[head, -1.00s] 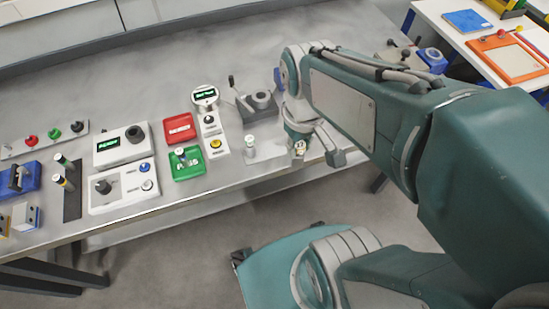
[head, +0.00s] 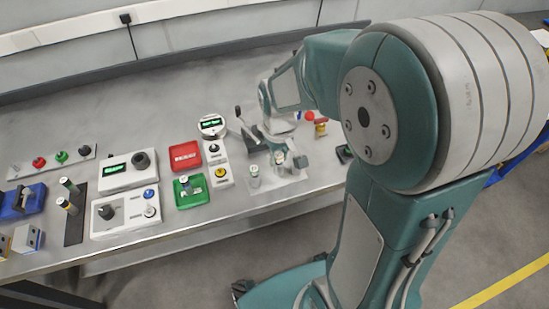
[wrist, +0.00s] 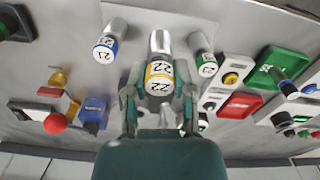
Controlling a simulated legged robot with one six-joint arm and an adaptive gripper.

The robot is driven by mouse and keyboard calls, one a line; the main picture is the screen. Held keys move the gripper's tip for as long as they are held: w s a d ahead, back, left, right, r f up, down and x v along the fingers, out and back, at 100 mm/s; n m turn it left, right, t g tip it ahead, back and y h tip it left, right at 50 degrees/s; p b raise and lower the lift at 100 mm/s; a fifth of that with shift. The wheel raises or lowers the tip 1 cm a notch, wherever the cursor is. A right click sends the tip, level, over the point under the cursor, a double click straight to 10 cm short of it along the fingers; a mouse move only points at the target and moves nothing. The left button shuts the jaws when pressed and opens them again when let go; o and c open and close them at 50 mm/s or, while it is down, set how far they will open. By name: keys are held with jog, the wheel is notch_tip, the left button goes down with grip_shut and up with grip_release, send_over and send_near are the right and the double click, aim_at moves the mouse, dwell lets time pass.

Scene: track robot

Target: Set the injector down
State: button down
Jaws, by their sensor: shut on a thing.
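The injector (wrist: 158,62) is a metal cylinder with a yellow label marked 22. In the wrist view it sits between the two fingers of my gripper (wrist: 158,90), which is shut on it. In the head view my gripper (head: 280,160) is over the front right part of the bench, low among small cylinders. A similar cylinder with a blue label (wrist: 105,48) stands to the left in the wrist view, and one with a green label (wrist: 206,62) to the right. I cannot tell whether the injector's base touches the bench.
A green tray (head: 190,198), a red tray (head: 185,156) and a white button panel (head: 220,177) lie left of my gripper. A grey lever device (head: 248,132) is close behind it. The bench top (head: 150,85) is clear at the back.

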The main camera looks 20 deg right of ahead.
jog(key=shift+w+f, duration=0.8)
jog(key=shift+f, duration=1.65)
jog(key=shift+f, duration=0.15)
jog(key=shift+c, duration=2.3)
grip_release()
notch_tip(320, 180, up, 12)
jog(key=s+r+m+t, duration=0.2)
jog(key=s+r+t, duration=0.3)
jog(key=s+r, duration=0.4)
jog(key=s, duration=0.5)
jog(key=shift+s+m+t, duration=0.15)
jog(key=shift+m+t, duration=0.15)
